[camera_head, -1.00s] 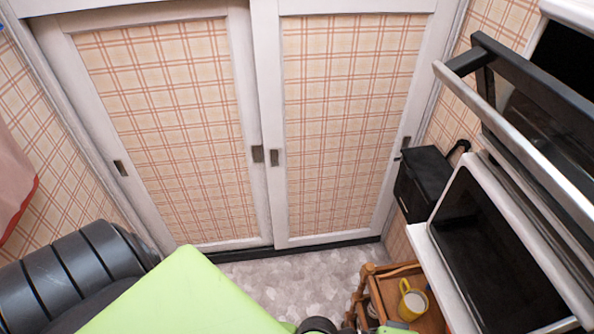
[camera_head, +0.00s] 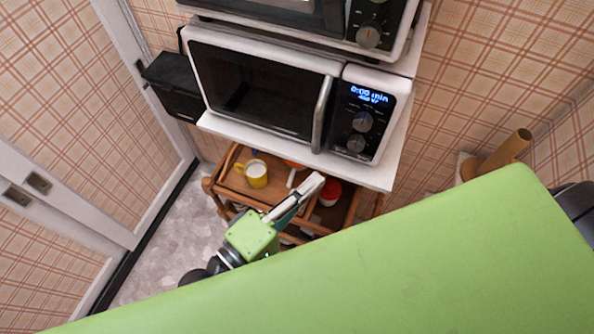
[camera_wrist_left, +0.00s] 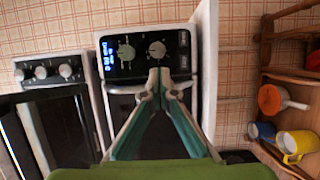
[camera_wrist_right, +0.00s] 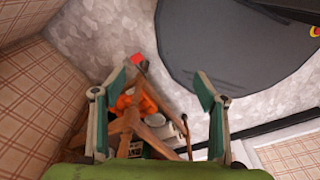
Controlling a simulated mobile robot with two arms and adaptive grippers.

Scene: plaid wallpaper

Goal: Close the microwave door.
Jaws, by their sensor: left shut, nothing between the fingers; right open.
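The microwave (camera_head: 376,76) stands on a white shelf, with a lit display and knobs on its right. Its door (camera_head: 262,92) has a dark window and a silver upright handle (camera_head: 322,113). The door looks flush or nearly flush with the front; a small gap cannot be ruled out. My left gripper (camera_head: 315,186) is shut and empty, in front of and below the microwave in the head view. In the left wrist view, its fingertips (camera_wrist_left: 162,82) overlap the turned control panel (camera_wrist_left: 147,51). My right gripper (camera_wrist_right: 166,84) is open and empty above the floor.
A second oven (camera_head: 390,12) sits above the microwave. A wooden cart (camera_head: 222,190) below holds a yellow mug (camera_head: 256,174) and a red-and-white container (camera_head: 330,192). A black box (camera_head: 172,88) is at the left. The floor (camera_head: 170,255) left of the cart is clear.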

